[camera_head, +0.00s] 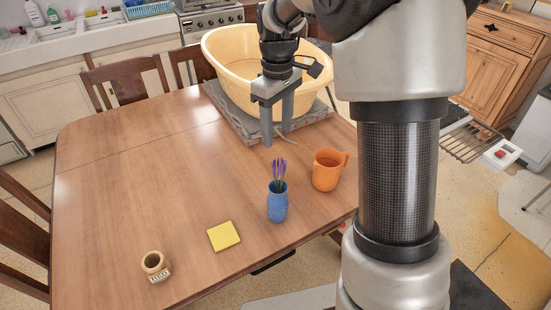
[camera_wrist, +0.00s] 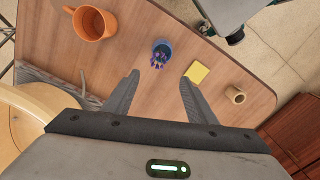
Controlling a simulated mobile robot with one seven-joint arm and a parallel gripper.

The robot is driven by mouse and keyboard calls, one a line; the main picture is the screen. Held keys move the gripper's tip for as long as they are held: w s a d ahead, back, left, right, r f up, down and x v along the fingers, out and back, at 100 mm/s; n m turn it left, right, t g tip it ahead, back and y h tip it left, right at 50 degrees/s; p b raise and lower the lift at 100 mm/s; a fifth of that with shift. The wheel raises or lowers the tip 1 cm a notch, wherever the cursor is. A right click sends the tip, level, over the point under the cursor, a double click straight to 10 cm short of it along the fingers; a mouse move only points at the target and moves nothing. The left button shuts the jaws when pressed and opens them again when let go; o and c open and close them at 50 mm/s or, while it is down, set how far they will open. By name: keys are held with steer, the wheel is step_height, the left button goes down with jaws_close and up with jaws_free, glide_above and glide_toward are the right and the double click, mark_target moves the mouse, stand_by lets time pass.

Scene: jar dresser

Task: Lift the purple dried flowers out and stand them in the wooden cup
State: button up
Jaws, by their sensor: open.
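The purple dried flowers (camera_head: 278,174) stand upright in a blue vase (camera_head: 278,204) on the table. In the wrist view the flowers (camera_wrist: 158,60) are seen from above in the blue vase (camera_wrist: 166,45). The wooden cup (camera_head: 155,265), small and light with lettering on its front, stands near the table's front left; it also shows in the wrist view (camera_wrist: 235,95). My gripper (camera_head: 277,138) is open and empty, pointing down above the table, behind the vase and apart from it. In the wrist view its fingers (camera_wrist: 157,86) are spread with the flowers beyond them.
An orange mug (camera_head: 326,171) stands close to the right of the vase. A yellow square pad (camera_head: 223,236) lies between vase and cup. A large yellow tub (camera_head: 233,62) on a grey slab (camera_head: 240,122) fills the table's back right. The table's left side is bare.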

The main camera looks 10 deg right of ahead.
mark_target(277, 161)
steer(key=f, duration=1)
steer(key=shift+s+f, duration=0.1)
steer(key=shift+s, duration=0.15)
steer(key=shift+w+d+f, duration=0.1)
steer(key=shift+d+f, duration=0.05)
steer(key=shift+f, duration=1.4)
steer(key=shift+w+d+f, duration=0.1)
steer(key=shift+d+f, duration=0.05)
steer(key=shift+f, duration=1.35)
steer(key=c, duration=1.2)
steer(key=shift+r, duration=0.1)
